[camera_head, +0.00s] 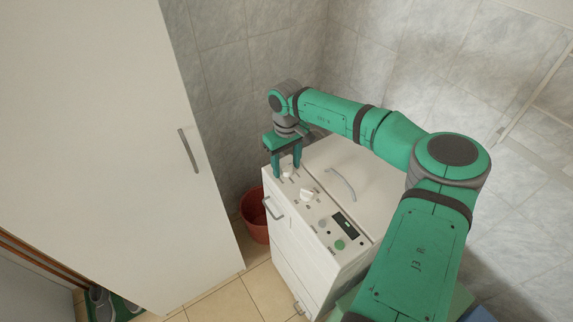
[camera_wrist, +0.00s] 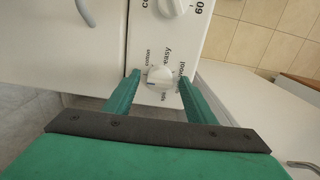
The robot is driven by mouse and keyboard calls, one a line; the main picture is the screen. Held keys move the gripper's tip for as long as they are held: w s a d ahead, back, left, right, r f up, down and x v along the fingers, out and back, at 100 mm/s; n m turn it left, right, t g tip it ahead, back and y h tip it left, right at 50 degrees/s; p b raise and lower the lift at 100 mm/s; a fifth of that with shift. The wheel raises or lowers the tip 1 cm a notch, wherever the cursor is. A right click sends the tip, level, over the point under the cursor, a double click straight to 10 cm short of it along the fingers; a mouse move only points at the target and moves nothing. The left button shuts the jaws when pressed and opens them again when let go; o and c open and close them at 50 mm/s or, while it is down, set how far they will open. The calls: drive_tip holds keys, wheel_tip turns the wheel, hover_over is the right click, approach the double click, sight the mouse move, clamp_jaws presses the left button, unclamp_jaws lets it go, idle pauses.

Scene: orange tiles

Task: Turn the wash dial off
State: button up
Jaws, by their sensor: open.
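The white washing machine (camera_head: 290,232) stands in the middle of the head view, with its control panel on top. My gripper (camera_head: 287,173) is over the panel's far left end, pointing down. In the wrist view my gripper (camera_wrist: 158,85) is open, with its green fingers on either side of a small white round dial (camera_wrist: 160,77). Labels such as "cotton", "easy" and "wool" surround this dial. The dial also shows between the fingers in the head view (camera_head: 287,174). I cannot tell whether the fingers touch it. A larger white knob (camera_head: 307,195) sits nearer on the panel; it also shows in the wrist view (camera_wrist: 174,6).
A tall white cabinet (camera_head: 130,130) stands to the left. A red bucket (camera_head: 253,218) is on the floor between it and the machine. A curved handle (camera_head: 341,184) rises from the machine's top. A dark display (camera_head: 346,225) and green button (camera_head: 340,244) are on the panel.

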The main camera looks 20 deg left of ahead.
sight(286, 166)
wheel_tip(286, 166, up, 11)
drive_tip(key=shift+f, duration=0.15)
